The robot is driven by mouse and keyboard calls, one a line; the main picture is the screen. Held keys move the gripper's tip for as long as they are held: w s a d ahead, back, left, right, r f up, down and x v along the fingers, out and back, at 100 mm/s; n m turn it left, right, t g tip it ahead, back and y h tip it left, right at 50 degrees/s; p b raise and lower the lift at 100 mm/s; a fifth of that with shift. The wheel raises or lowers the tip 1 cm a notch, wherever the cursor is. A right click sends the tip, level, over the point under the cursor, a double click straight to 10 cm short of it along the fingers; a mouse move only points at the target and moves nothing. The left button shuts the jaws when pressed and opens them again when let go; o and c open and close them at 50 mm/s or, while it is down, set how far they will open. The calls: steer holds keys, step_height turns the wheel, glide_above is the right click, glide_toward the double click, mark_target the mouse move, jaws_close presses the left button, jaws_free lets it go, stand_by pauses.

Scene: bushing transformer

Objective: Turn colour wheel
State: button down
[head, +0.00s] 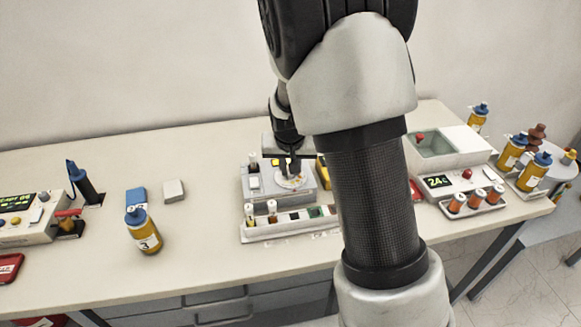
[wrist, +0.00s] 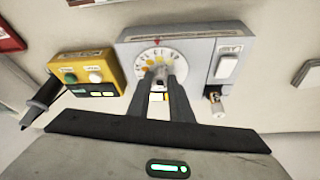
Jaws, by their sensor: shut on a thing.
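The colour wheel (wrist: 143,63) is a pale round dial with yellow and orange marks around its rim. It sits on a grey box (wrist: 198,57), with a small red pointer at the wheel's top edge. In the head view the wheel (head: 301,181) shows on top of the box (head: 254,196) on the bench. My gripper (wrist: 161,77) is at the wheel's centre, its two dark fingers shut on the knob there. The fingers hide the lower part of the wheel. In the head view my gripper (head: 290,168) reaches down onto the wheel.
A white switch (wrist: 227,67) is on the box's right side. A yellow control box (wrist: 88,78) stands to the left. A vial rack (head: 290,227) lies in front of the grey box. A numbered bottle (head: 143,232) stands left on the bench (head: 100,275). My arm hides part of the bench.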

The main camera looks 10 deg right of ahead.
steer(key=c, duration=1.6)
jaws_free()
steer(key=shift+p+v, duration=0.55)
steer(key=shift+v, duration=8.15)
steer(key=shift+s, duration=0.2)
steer(key=s+r+n+p, duration=0.1)
steer(key=s+r, duration=0.2)
steer(key=s, duration=0.4)
steer(key=s+d+r+t+p, duration=0.1)
steer(key=s+r, duration=0.2)
steer(key=s, duration=0.4)
steer(key=s+r+n+y+p, duration=0.1)
steer(key=s+r, duration=0.1)
steer(key=s, duration=0.6)
steer(key=shift+d+r+n, duration=0.3)
steer(key=shift+d+r, duration=0.05)
steer(key=shift+r, duration=0.05)
